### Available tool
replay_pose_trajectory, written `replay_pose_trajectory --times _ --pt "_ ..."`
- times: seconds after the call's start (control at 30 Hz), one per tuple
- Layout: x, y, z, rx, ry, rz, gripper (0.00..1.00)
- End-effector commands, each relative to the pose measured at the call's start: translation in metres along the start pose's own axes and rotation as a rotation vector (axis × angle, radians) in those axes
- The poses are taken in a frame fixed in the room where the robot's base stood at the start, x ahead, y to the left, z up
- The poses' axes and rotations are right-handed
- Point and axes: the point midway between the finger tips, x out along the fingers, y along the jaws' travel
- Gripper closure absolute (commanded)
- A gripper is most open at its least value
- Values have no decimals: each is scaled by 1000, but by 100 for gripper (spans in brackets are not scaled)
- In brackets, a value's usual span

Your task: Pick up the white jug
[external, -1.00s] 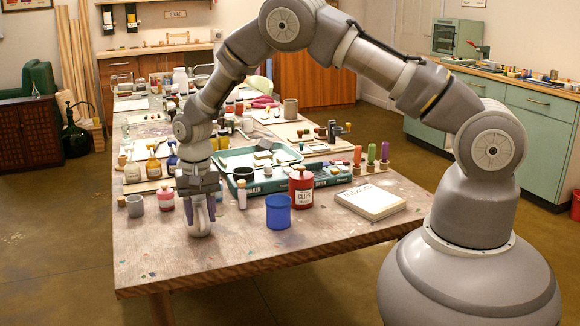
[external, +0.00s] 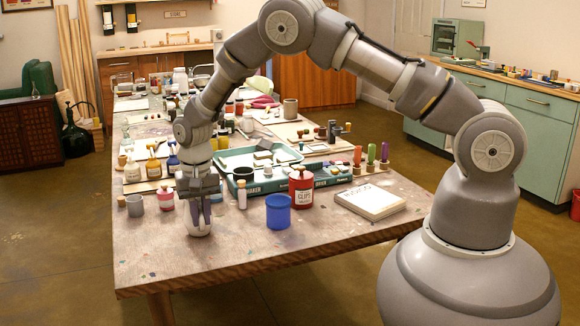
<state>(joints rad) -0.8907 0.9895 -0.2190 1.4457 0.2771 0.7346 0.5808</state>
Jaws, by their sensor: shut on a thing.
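A blue cup (external: 278,213) and a red jar (external: 301,190) stand to the right. A grey cup (external: 135,206) and a pink jar (external: 166,199) stand to the left. A book (external: 370,202) lies further right. The table's front strip is clear.

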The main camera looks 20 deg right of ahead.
Motion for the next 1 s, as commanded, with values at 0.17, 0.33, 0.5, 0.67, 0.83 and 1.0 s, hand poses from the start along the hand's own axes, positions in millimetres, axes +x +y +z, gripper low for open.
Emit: replay_pose_trajectory --times 0.17,0.33,0.5,0.67,0.83,1.0 --pt "-10 0 0 0 1 -2 100" --pt "-24 0 -1 0 2 -2 100" --pt "-36 3 3 1 0 0 100" --pt "-38 16 17 0 -1 0 100" --pt "-40 33 37 0 -1 0 100" --pt "-43 52 57 1 -1 0 100"
